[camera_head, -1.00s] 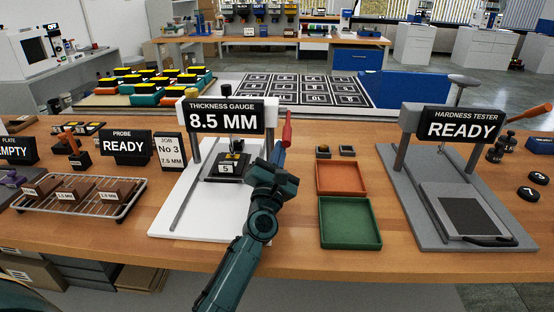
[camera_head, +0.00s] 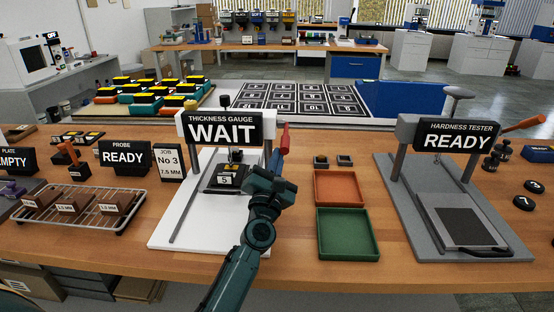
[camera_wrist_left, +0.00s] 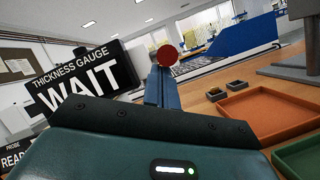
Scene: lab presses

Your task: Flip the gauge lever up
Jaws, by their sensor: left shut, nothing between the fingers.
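The thickness gauge (camera_head: 194,230) has a white base and a black display (camera_head: 221,132) that reads WAIT. A dark block marked 5 (camera_head: 226,179) sits on the gauge base. My left gripper (camera_head: 278,160) is shut and empty, just below the red handle. In the left wrist view, the round red end of the lever (camera_wrist_left: 167,55) shows just beyond the blue fingers (camera_wrist_left: 162,88). I cannot tell whether they touch it. My right gripper is out of view.
An orange tray (camera_head: 338,203) and a green tray (camera_head: 347,256) lie right of the gauge. The hardness tester (camera_head: 409,211), reading READY, stands further right. A wire rack (camera_head: 100,222) with brown blocks and a PROBE sign (camera_head: 125,154) are on the left.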

